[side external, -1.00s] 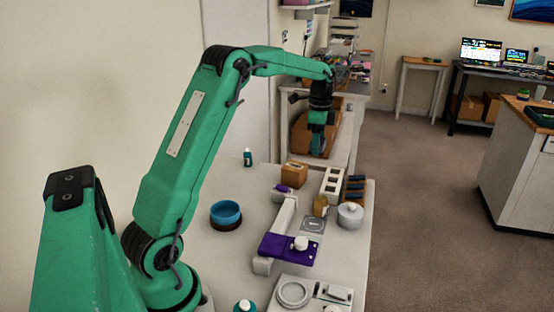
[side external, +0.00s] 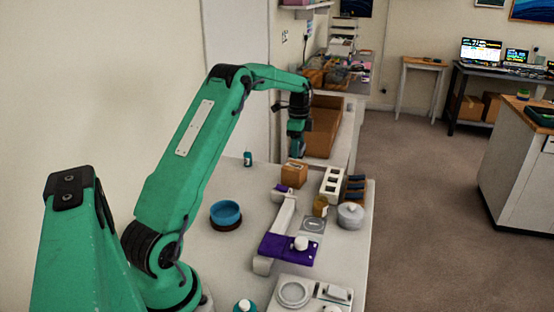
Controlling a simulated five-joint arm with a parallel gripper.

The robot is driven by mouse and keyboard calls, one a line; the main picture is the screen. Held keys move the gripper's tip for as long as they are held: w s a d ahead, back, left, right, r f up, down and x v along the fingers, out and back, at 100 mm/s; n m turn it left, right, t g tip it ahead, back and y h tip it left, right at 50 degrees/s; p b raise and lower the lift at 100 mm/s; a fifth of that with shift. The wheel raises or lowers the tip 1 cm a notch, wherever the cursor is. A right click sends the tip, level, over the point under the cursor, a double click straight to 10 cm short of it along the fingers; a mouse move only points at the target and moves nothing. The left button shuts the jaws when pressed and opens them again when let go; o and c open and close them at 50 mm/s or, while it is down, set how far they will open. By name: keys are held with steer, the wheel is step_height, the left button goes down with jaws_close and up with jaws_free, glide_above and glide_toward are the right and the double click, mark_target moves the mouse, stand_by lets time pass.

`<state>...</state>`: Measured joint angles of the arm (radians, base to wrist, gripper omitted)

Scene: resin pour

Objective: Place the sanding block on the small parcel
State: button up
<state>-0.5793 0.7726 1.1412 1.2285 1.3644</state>
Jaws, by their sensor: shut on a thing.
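The small parcel (side external: 293,175) is a brown box with a pale label on top, standing near the far end of the white table. My gripper (side external: 296,152) points down just above and behind the parcel in the picture. It is shut on the sanding block, which is too small and dark to make out clearly between the fingers. I cannot tell how wide the gap is between the block and the parcel's top.
A white rack (side external: 332,183), an amber jar (side external: 320,206) and a grey lidded pot (side external: 350,215) stand right of the parcel. A large open carton (side external: 325,125) stands behind.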

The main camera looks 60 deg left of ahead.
mark_target(294, 165)
steer(key=shift+a+f, duration=0.4)
steer(key=shift+a, duration=0.35)
steer(key=shift+f, duration=0.1)
steer(key=shift+f, duration=1.9)
steer(key=shift+f, duration=0.15)
steer(key=o, duration=1)
